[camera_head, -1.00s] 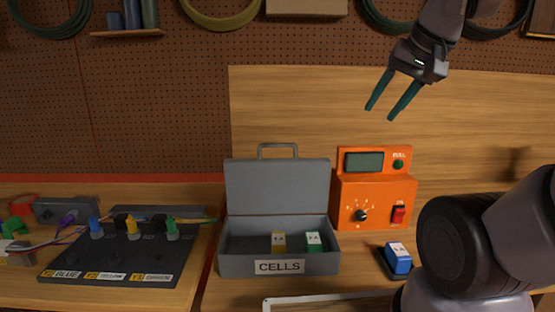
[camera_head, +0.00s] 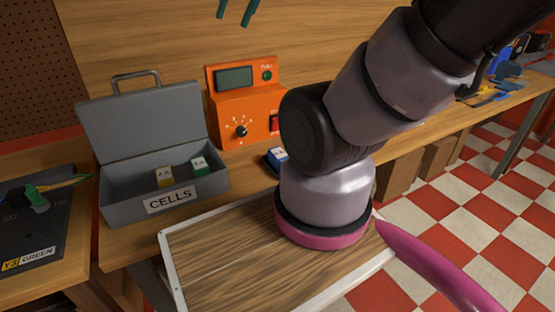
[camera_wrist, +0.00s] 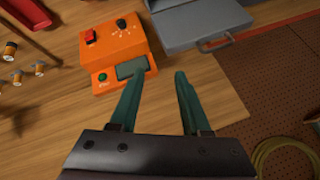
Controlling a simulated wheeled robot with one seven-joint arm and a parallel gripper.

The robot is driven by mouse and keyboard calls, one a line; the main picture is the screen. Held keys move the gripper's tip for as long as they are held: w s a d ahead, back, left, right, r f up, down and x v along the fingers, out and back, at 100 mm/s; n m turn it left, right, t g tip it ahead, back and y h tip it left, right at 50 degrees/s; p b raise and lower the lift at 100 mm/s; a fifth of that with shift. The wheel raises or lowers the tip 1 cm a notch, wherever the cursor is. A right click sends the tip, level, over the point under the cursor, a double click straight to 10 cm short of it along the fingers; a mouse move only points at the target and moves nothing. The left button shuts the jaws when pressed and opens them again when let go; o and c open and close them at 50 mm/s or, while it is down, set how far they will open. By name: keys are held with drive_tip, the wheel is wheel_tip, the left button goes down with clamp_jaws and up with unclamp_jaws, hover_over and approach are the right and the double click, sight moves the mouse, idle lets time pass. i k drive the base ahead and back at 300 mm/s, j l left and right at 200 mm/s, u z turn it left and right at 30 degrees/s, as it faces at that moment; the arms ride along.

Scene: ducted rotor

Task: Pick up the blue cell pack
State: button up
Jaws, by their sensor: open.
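The blue cell pack (camera_head: 278,156) lies on a dark pad on the bench, right of the orange tester, partly hidden behind my arm in the head view. It has a white label on top. I cannot make it out in the wrist view. My gripper (camera_head: 238,10) shows only its teal fingertips at the top of the head view, high above the tester and apart from the pack. In the wrist view its two fingers (camera_wrist: 156,78) are spread with nothing between them.
The orange tester (camera_head: 232,108) stands at the bench's back. The open grey CELLS box (camera_head: 120,212) holds a yellow cell (camera_head: 164,178) and a green cell (camera_head: 199,167). A white-edged wooden board (camera_head: 205,250) lies in front. A black panel (camera_head: 50,225) is at left.

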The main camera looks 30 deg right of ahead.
sight(276, 155)
drive_tip(key=k+l, duration=0.7)
drive_tip(key=l+z, duration=0.05)
